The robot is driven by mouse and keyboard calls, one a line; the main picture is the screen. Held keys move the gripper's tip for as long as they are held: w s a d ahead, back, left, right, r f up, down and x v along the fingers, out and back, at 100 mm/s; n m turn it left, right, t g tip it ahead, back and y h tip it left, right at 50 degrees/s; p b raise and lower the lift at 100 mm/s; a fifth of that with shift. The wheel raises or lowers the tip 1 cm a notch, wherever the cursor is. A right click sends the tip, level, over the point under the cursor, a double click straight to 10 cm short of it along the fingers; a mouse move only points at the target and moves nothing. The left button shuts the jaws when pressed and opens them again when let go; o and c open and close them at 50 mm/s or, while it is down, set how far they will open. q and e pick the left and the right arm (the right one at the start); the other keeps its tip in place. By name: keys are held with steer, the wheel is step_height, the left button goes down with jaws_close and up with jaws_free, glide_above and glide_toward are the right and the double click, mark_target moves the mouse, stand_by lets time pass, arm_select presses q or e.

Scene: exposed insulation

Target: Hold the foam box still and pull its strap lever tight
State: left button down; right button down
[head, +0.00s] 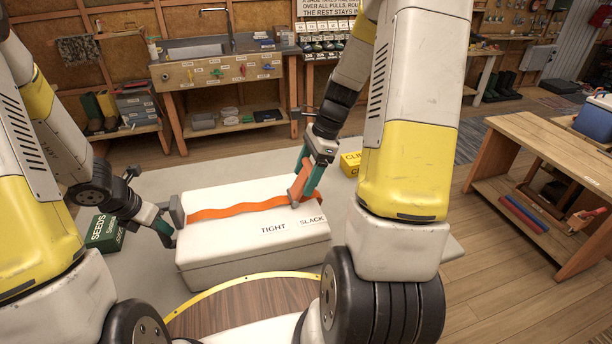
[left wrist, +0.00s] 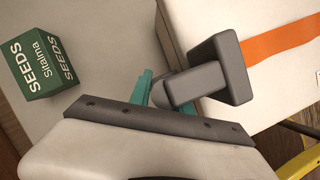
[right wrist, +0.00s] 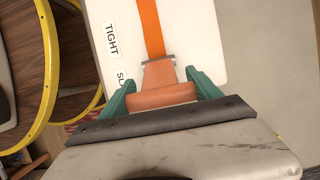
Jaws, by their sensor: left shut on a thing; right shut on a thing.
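The white foam box (head: 250,250) lies on a pale surface, marked TIGHT and SLACK on top. An orange strap (head: 235,210) runs along its top and looks wavy. The orange lever (head: 298,185) stands at the strap's right end, near the SLACK mark. My right gripper (head: 304,190) is shut on this lever, which also shows between the teal fingers in the right wrist view (right wrist: 161,93). My left gripper (head: 168,232) is shut on the grey handle (left wrist: 188,85) at the box's left end. The handle's grey block (left wrist: 233,68) sits by the strap's end.
A green seeds box (head: 105,233) stands left of the foam box, close to my left gripper. A yellow box (head: 351,162) stands behind it to the right. A wooden bench (head: 545,150) is at the right. A sink workbench (head: 225,75) stands at the back.

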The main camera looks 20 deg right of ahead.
mark_target(293, 192)
steer(key=a+h, duration=0.2)
steer(key=shift+a+r+h, duration=0.15)
steer(key=shift+r+h, duration=0.2)
steer(key=shift+h, duration=0.05)
steer(key=a+h, duration=0.1)
steer(key=h, duration=0.1)
steer(key=shift+a+h, duration=0.3)
steer(key=shift+a, duration=0.1)
steer(key=a+h, duration=0.2)
steer(key=h, duration=0.1)
steer(key=a+h, duration=0.1)
steer(key=shift+f+h, duration=0.25)
steer(key=shift+h, duration=0.15)
steer(key=shift+a+f, duration=0.25)
steer(key=shift+a, duration=0.25)
steer(key=shift+w+a, duration=0.1)
steer(key=shift+c, duration=0.6)
jaws_free()
steer(key=v, duration=1.2)
